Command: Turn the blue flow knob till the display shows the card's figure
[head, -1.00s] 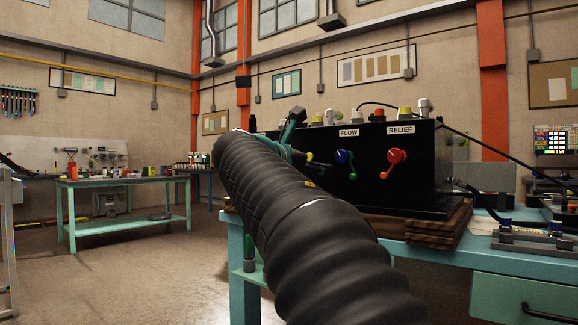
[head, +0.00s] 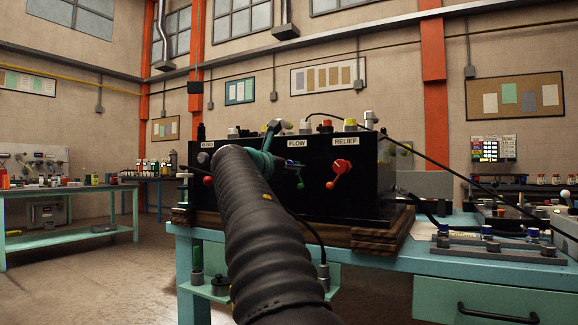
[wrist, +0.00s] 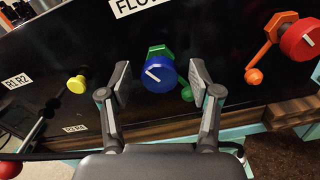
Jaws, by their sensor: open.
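The blue flow knob (wrist: 160,74) has a white pointer line and sits on a black panel (wrist: 225,60) beneath a partly cropped FLOW label (wrist: 140,5). My gripper (wrist: 160,84) is open, with one finger left of the knob and one right of it. I see gaps on both sides and no clear touch. In the head view my arm and gripper hide most of the knob, below the FLOW label (head: 305,148). I cannot make out the flow display's figure or the card's figure in either view.
A red RELIEF knob (wrist: 300,40) with an orange lever is right of the blue knob. A green lever (wrist: 186,92) is close by the right finger. A yellow knob (wrist: 76,84) is at left. A lit coloured screen (head: 493,148) stands at the far right.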

